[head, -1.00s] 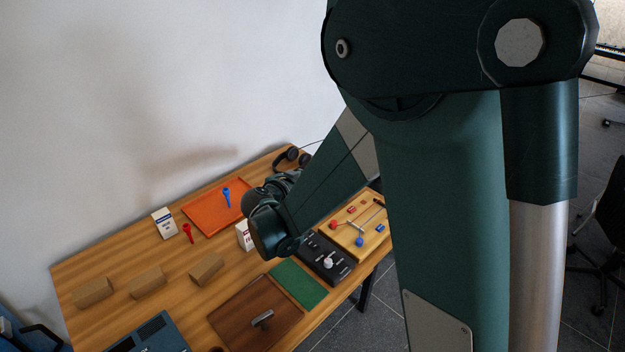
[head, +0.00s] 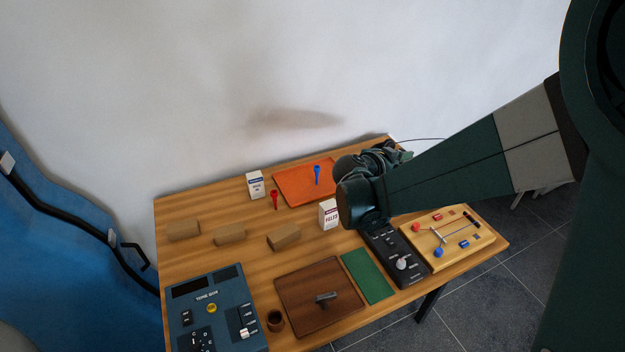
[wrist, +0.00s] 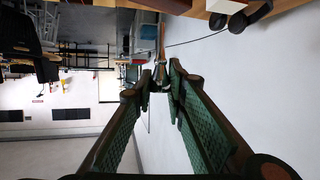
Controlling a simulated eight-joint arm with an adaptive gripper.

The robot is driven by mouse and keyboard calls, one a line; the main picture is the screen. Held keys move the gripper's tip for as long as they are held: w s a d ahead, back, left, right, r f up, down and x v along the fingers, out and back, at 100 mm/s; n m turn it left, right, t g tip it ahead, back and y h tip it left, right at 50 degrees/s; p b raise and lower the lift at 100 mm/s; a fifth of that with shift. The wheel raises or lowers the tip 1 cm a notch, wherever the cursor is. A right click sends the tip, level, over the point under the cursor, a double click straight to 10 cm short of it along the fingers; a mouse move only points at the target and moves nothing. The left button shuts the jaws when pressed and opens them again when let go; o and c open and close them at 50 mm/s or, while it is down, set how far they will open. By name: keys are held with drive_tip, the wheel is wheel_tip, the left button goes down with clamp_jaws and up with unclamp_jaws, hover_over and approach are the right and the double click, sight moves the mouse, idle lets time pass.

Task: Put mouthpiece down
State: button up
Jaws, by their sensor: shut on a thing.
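In the wrist view my gripper (wrist: 160,86) is shut, its fingers converging on a small greyish thing (wrist: 160,70), apparently the mouthpiece; its shape is hard to make out. In the head view my wrist hides the fingertips, above the table's back right part. A blue mouthpiece-like piece (head: 317,175) stands on the orange tray (head: 291,188). A similar red piece (head: 274,199) stands on the wood table left of the tray.
Two small white boxes (head: 256,184) (head: 328,214) stand near the tray. Several brown blocks (head: 284,237) lie left. A brown board (head: 300,307), green mat (head: 367,276), black panel (head: 393,257), wooden board (head: 462,247) and blue console (head: 215,320) line the front.

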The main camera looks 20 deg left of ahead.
drive_tip(key=shift+r, duration=0.4)
drive_tip(key=w+a+f+n+t+y, duration=0.1)
drive_tip(key=w+a+f+n+y, duration=0.25)
drive_tip(key=a, duration=0.55)
drive_tip(key=w+a+f+n+t+y, duration=0.15)
drive_tip(key=a+f+n+y, duration=0.3)
drive_tip(key=a, duration=0.55)
drive_tip(key=w+a+r+n+g+y+p, duration=0.1)
drive_tip(key=w+a+r+n+g+y, duration=0.2)
drive_tip(key=a, duration=0.6)
drive_tip(key=w+a+r+n+g+y, duration=0.1)
drive_tip(key=w+a+r+n+y, duration=0.1)
drive_tip(key=a+r+y, duration=0.45)
wheel_tip(320, 180, down, 7)
drive_tip(key=a+h, duration=0.1)
drive_tip(key=h, duration=0.2)
drive_tip(key=shift+a+r, duration=0.15)
drive_tip(key=shift+a, duration=0.25)
drive_tip(key=shift+w, duration=0.1)
wheel_tip(320, 180, down, 6)
drive_tip(key=b, duration=0.1)
